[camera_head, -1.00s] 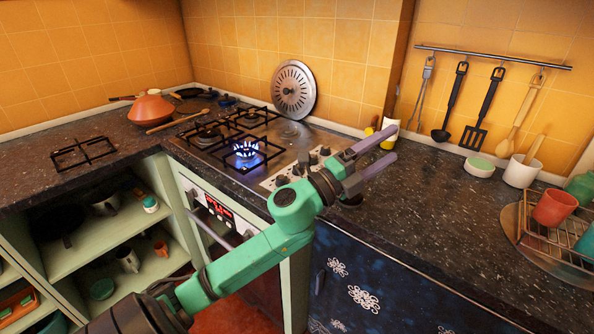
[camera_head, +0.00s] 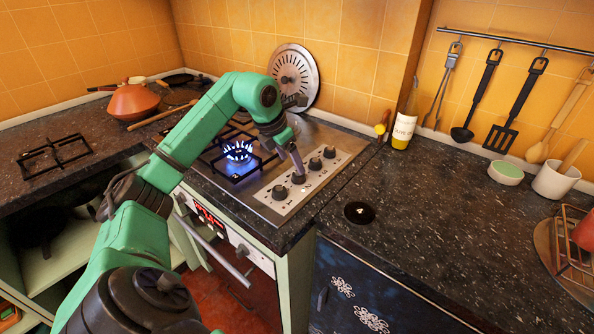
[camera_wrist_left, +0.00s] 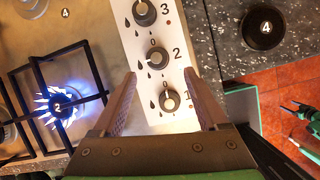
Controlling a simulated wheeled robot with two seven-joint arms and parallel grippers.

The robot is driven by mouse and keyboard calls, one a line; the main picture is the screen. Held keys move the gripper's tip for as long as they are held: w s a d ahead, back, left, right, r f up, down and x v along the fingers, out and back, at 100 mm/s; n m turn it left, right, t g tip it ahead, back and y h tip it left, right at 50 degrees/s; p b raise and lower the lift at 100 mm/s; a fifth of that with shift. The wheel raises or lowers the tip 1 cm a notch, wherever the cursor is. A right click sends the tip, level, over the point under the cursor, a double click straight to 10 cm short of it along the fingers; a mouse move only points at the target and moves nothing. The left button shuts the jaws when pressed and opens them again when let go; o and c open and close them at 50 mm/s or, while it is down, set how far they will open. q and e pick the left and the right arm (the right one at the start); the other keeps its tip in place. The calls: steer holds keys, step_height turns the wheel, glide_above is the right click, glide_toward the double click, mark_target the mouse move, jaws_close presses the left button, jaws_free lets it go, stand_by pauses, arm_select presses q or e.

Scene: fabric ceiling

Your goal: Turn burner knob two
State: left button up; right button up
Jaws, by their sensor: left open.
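Burner knob two (camera_wrist_left: 157,58) is a grey round knob on the pale control panel (camera_wrist_left: 181,36), with a printed 2 beside it. It also shows in the head view (camera_head: 298,178), second from the near end of the knob row. My left gripper (camera_head: 297,166) points down over the panel; it also shows in the wrist view (camera_wrist_left: 160,74). It is open and empty. In the wrist view its fingers straddle knob one (camera_wrist_left: 169,100), and knob two appears just beyond the fingertips. I cannot tell whether they touch a knob.
Knob three (camera_wrist_left: 144,12) sits close beyond knob two. A lit burner with a blue flame (camera_head: 238,151) is left of the panel. A round black disc marked 4 (camera_head: 360,212) lies on the counter. A bottle (camera_head: 404,128) stands behind. The right counter is mostly clear.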

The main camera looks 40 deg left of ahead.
mark_target(297, 174)
arm_select(q)
steer(key=x, duration=0.3)
steer(key=shift+w+a, duration=0.15)
steer(key=shift+a, duration=0.15)
steer(key=x, duration=0.3)
steer(key=shift+w+a+f+p, duration=0.1)
steer(key=shift+p, duration=0.3)
steer(key=shift+f, duration=0.15)
steer(key=shift+c, duration=0.3)
steer(key=shift+f, duration=0.1)
steer(key=c, duration=1)
jaws_close()
arm_select(e)
steer(key=shift+w+a+r, duration=0.3)
steer(key=shift+w+a, duration=0.15)
steer(key=shift+w, duration=0.15)
steer(key=shift+w+a+r, duration=0.25)
steer(key=shift+w+a, duration=0.2)
steer(key=shift+w, duration=0.15)
